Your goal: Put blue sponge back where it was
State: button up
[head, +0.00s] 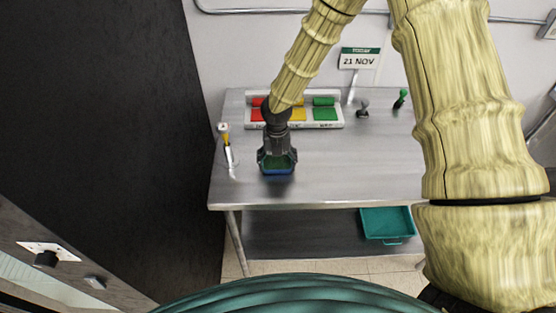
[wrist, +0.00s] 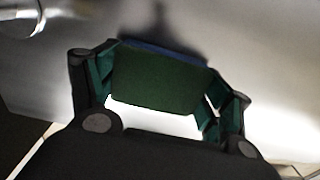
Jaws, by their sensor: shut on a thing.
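The blue sponge (head: 278,172) has a dark green face and a blue edge. My gripper (head: 277,161) is shut on it, over the front left part of the steel table (head: 345,180). In the wrist view the sponge (wrist: 158,80) sits between the two fingers of my gripper (wrist: 160,78), green face towards the camera. I cannot tell whether it touches the tabletop. A white tray (head: 338,124) with red, yellow and green sections stands behind my gripper. My arm hides part of the tray, so I cannot see what all its sections hold.
A yellow-handled tool (head: 227,142) stands at the table's left edge. A "21 NOV" sign (head: 358,61), a small dark item (head: 363,109) and a green-topped item (head: 400,99) are at the back. A teal bin (head: 386,224) is on the lower shelf. The table's middle right is clear.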

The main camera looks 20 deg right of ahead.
aim_at(277, 161)
jog(key=shift+f, duration=0.15)
jog(key=o, duration=1.3)
jog(key=shift+c, duration=0.2)
notch_tip(277, 161, up, 12)
jog(key=b, duration=0.2)
jog(key=shift+b, duration=0.4)
